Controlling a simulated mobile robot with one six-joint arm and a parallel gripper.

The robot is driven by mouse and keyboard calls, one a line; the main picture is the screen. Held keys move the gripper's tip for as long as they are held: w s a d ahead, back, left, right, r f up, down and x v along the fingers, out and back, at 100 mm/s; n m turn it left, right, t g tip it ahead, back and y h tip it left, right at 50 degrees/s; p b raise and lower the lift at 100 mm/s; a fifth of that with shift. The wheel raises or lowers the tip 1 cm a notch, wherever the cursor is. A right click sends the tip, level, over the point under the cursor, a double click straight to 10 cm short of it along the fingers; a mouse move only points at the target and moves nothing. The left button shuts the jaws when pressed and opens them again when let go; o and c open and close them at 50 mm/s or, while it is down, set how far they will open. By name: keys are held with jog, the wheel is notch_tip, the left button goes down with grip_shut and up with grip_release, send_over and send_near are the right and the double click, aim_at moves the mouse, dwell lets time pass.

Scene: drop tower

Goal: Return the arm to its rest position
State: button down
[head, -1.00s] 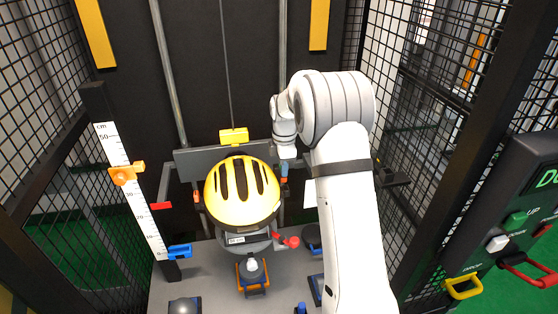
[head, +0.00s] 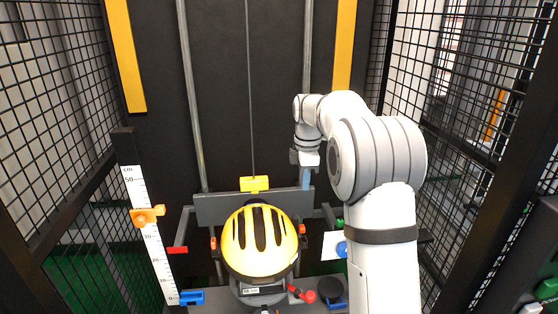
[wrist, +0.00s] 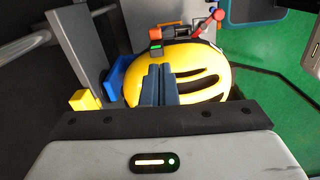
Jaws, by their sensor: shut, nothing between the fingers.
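My arm stands in the right half of the head view, raised and bent. My gripper (head: 306,184) points down in front of the grey crossbar, up and right of the yellow helmet; its blue fingers are small there. In the wrist view the dark blue fingers of my gripper (wrist: 158,72) are pressed together with nothing between them. The yellow helmet (head: 259,242) with black vents sits on a grey mount. It also shows beyond the fingertips in the wrist view (wrist: 200,75).
A white scale (head: 150,240) with an orange slider (head: 147,215) stands at left. The grey crossbar (head: 225,210) carries a yellow block (head: 254,184) behind the helmet. Black mesh walls (head: 55,110) close both sides. A red-handled clamp (head: 300,294) sits beside the helmet mount.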

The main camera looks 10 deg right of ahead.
jog(key=s+a+r+m+t, duration=0.15)
jog(key=s+m, duration=0.35)
jog(key=s, duration=0.5)
jog(key=s+r+m+t, duration=0.1)
jog(key=s+r+m, duration=0.25)
jog(key=s, duration=0.55)
jog(key=s+f+m, duration=0.3)
jog(key=s+m, duration=0.1)
jog(key=s, duration=0.4)
jog(key=s+f+m, duration=0.3)
jog(key=s+m, duration=0.1)
jog(key=s, duration=0.3)
jog(key=shift+s+a+m+t, duration=0.25)
jog(key=shift+s+m+t, duration=0.1)
jog(key=shift+s+t, duration=0.1)
